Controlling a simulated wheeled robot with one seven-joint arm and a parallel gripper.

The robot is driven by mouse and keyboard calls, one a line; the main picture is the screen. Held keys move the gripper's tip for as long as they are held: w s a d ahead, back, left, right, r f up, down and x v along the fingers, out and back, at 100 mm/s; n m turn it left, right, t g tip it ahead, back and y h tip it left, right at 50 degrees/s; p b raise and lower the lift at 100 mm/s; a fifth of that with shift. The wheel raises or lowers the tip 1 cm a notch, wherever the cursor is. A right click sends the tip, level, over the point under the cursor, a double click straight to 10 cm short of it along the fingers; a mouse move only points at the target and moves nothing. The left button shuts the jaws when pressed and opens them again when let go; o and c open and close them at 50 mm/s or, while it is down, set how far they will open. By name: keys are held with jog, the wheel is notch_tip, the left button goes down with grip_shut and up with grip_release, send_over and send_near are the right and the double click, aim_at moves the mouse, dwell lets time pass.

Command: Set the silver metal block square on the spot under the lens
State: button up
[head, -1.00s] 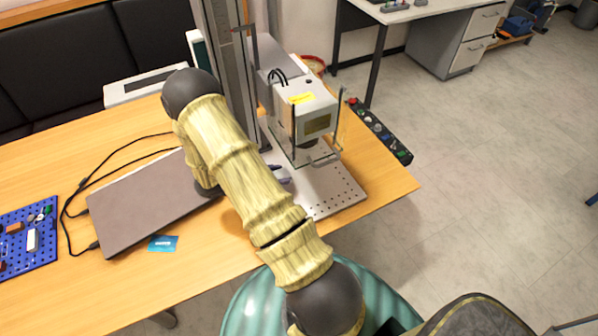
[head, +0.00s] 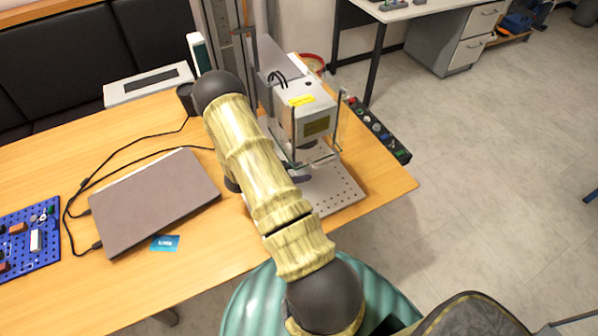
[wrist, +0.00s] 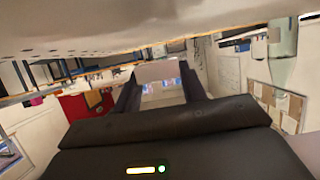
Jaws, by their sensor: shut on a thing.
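The silver metal block (wrist: 160,72) shows in the wrist view between the two dark fingers of my gripper (wrist: 160,84), with bright reflections on its face. My gripper is shut on it. In the head view a small dark part of my gripper (head: 301,178) shows over the perforated plate (head: 338,193), just below the laser marker's head (head: 305,112). My arm hides the rest of my gripper there, and I cannot make out the block. The spot under the lens is hidden, so I cannot tell whether the block touches the plate.
Thin upright rods and a clear guard (head: 324,158) stand close around the space under the marker head. A black control strip (head: 380,130) lies to the right. A closed laptop (head: 150,200), a blue card (head: 164,243) and a blue pegboard (head: 32,243) lie left on the table.

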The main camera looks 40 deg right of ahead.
jog(key=shift+w+a+f, duration=0.15)
jog(key=shift+f, duration=0.25)
jog(key=shift+s+r, duration=0.1)
jog(key=shift+s, duration=0.1)
